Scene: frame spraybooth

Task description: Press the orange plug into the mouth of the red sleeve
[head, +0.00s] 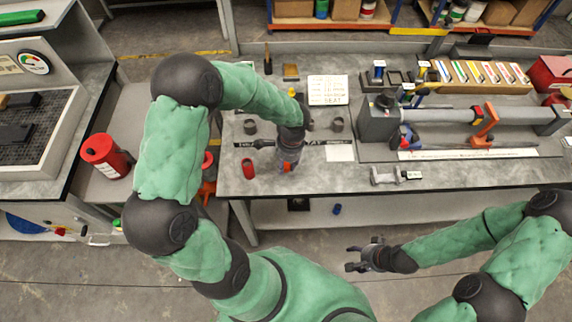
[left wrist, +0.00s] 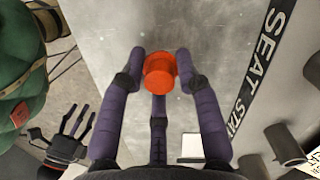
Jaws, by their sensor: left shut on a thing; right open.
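My left gripper (head: 289,166) points down over the front part of the grey bench and is shut on the orange plug (left wrist: 160,72). In the left wrist view the plug sits between its purple fingertips; in the head view only a little orange shows at the tips. The red sleeve (head: 248,168) is on the bench a short way left of the gripper, apart from it. I cannot make out the sleeve in the left wrist view. My right gripper (head: 365,258) is open and empty, in front of the bench; it also shows in the left wrist view (left wrist: 78,122).
Grey cylinders (head: 250,126) (head: 336,124) stand behind the gripper on either side. A white card (head: 328,90) stands behind. A long grey clamp fixture (head: 440,117) fills the bench's right side. A red canister (head: 106,156) is at left.

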